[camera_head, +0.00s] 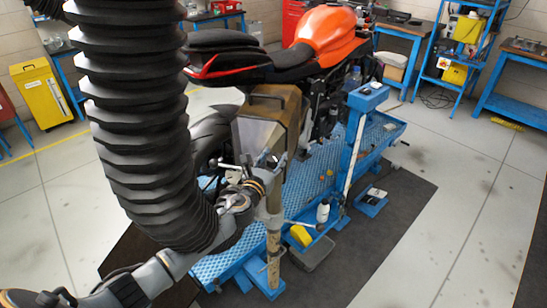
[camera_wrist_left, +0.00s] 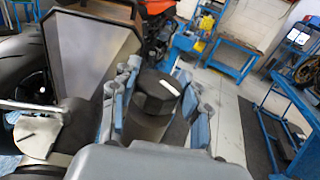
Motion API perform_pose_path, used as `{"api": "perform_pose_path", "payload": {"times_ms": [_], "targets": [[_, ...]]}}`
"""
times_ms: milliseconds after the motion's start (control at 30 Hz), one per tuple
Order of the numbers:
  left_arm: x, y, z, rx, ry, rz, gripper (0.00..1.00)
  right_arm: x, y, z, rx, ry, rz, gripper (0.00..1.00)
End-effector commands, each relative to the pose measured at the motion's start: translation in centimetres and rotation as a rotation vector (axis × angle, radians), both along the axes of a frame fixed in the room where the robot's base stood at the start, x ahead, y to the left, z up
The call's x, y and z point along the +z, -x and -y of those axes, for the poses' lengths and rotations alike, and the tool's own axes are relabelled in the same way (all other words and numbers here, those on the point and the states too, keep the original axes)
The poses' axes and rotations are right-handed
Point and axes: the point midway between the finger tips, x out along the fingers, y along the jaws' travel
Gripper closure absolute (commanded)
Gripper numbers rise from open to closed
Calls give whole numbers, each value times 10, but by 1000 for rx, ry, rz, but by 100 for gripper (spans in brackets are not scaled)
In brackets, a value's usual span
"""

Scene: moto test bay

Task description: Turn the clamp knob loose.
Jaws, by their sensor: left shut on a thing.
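The clamp knob (camera_wrist_left: 155,93) is dark, many-sided, with a pale mark on its top edge, and stands on a dark cylindrical body in the left wrist view. My left gripper (camera_wrist_left: 156,100) has its grey-blue fingers on either side of the knob and is shut on it. In the head view my left gripper (camera_head: 268,170) is small, beside the grey tan-edged box at the lift's near end; the knob is hard to make out there. My right gripper is not in view.
An orange and black motorcycle (camera_head: 322,35) stands on the blue lift (camera_head: 300,190). A tan post (camera_head: 273,240) rises close to the gripper. A yellow item (camera_head: 300,235) and a white bottle (camera_head: 323,212) sit at the lift's side.

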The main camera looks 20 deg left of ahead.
Motion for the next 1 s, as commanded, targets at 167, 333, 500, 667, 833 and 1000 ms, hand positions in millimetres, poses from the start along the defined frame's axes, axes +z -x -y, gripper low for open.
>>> {"api": "perform_pose_path", "payload": {"times_ms": [167, 333, 500, 667, 833, 1000], "targets": [[1, 0, 2, 112, 4, 0, 86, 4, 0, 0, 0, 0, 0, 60], [0, -1, 3, 263, 6, 0, 86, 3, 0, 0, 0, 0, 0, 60], [-1, -1, 3, 424, 5, 0, 86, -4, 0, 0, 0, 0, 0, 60], [-3, -1, 3, 576, 5, 0, 86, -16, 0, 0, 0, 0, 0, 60], [-4, -2, 2, 738, 4, 1, 86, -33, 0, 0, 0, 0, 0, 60], [-5, -2, 2, 899, 3, 2, 86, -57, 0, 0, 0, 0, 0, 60]]}}
